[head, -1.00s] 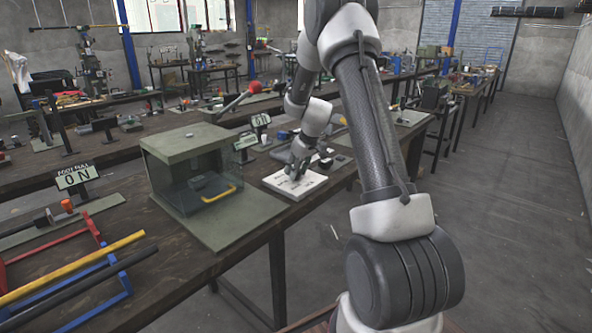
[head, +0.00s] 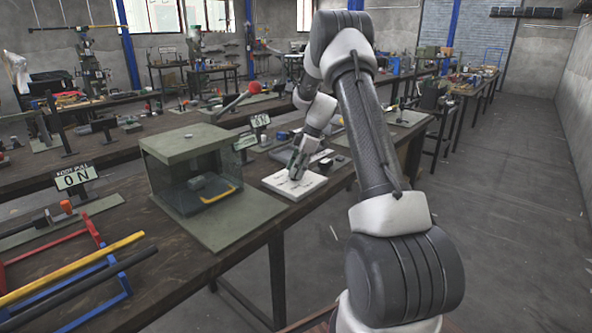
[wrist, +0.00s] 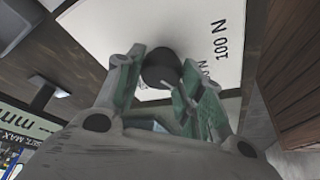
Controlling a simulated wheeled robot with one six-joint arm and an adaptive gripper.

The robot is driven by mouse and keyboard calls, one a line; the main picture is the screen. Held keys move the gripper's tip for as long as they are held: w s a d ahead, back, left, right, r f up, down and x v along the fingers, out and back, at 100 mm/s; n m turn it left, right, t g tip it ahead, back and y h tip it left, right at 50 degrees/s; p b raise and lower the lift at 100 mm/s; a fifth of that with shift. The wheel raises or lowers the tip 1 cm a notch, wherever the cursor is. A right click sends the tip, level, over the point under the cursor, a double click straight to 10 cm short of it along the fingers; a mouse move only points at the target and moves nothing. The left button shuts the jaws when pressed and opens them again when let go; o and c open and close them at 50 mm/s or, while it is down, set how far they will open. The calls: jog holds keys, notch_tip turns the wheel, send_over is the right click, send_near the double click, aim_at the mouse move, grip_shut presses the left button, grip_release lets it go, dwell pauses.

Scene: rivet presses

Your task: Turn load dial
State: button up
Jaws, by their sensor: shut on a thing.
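The load dial is a dark round knob (wrist: 161,68) on a white plate (wrist: 215,20) marked "100 N" in the wrist view. My gripper (wrist: 162,78) has its two green-padded fingers on either side of the knob and is shut on it. In the head view, my gripper (head: 296,170) reaches down onto the white plate (head: 312,186) on the workbench. The knob itself is hidden there by the gripper. Other markings on the plate are partly covered by the fingers.
A green guard box (head: 190,170) with a yellow handle stands just left of the plate. A lever with a red ball (head: 254,88) rises behind it. Small "0 N" signs (head: 75,178) stand on the bench. Open floor (head: 520,200) lies to the right.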

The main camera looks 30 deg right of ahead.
jog(key=shift+n+g, duration=0.5)
jog(key=shift+n, duration=0.6)
jog(key=o, duration=1)
jog(key=v, duration=1.2)
jog(key=shift+d, duration=0.1)
